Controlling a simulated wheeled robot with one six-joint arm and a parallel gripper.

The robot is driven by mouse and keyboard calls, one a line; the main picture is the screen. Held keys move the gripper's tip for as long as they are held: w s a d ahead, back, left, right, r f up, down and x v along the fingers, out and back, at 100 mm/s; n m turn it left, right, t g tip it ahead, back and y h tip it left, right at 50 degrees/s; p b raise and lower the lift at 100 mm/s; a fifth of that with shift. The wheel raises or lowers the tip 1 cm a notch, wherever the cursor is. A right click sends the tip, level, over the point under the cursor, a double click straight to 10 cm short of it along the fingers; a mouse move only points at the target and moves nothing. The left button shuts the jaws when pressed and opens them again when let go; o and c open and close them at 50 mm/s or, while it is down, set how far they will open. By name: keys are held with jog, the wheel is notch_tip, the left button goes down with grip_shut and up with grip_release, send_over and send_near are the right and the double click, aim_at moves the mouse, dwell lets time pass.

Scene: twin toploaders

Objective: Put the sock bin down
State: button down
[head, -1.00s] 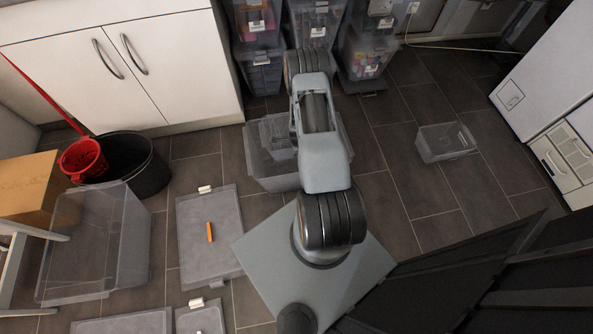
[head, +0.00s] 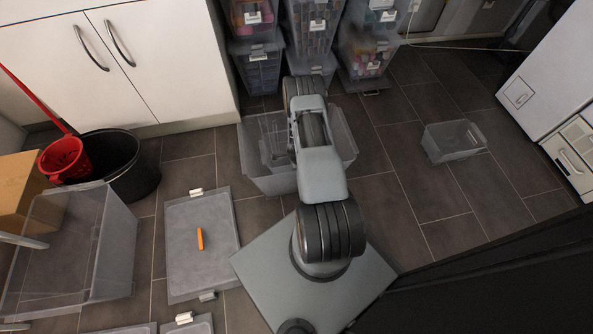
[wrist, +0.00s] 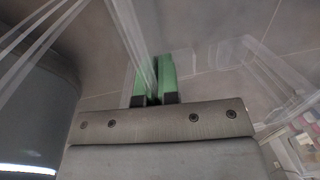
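A large clear bin (head: 345,140) stands on the floor beyond my arm. A smaller clear bin (head: 270,143), which looks like the sock bin, shows within its outline, left of my forearm. I cannot tell whether it touches the large bin's floor. My gripper is hidden behind my arm in the head view. In the wrist view my gripper (wrist: 154,80) has its green fingers close together, with a thin clear wall (wrist: 146,48) running down between them. No socks can be made out.
Another small clear bin (head: 453,141) sits on open floor at the right. Stacked bins (head: 312,35) stand at the back. A lid (head: 190,265) with an orange object (head: 200,239), a big clear bin (head: 112,255) and a black bucket (head: 135,165) are at the left.

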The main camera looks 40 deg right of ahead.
jog(key=shift+f+b, duration=0.45)
jog(key=shift+f, duration=0.8)
jog(key=shift+f, duration=0.15)
jog(key=c, duration=1.4)
grip_release()
jog(key=shift+o, duration=0.2)
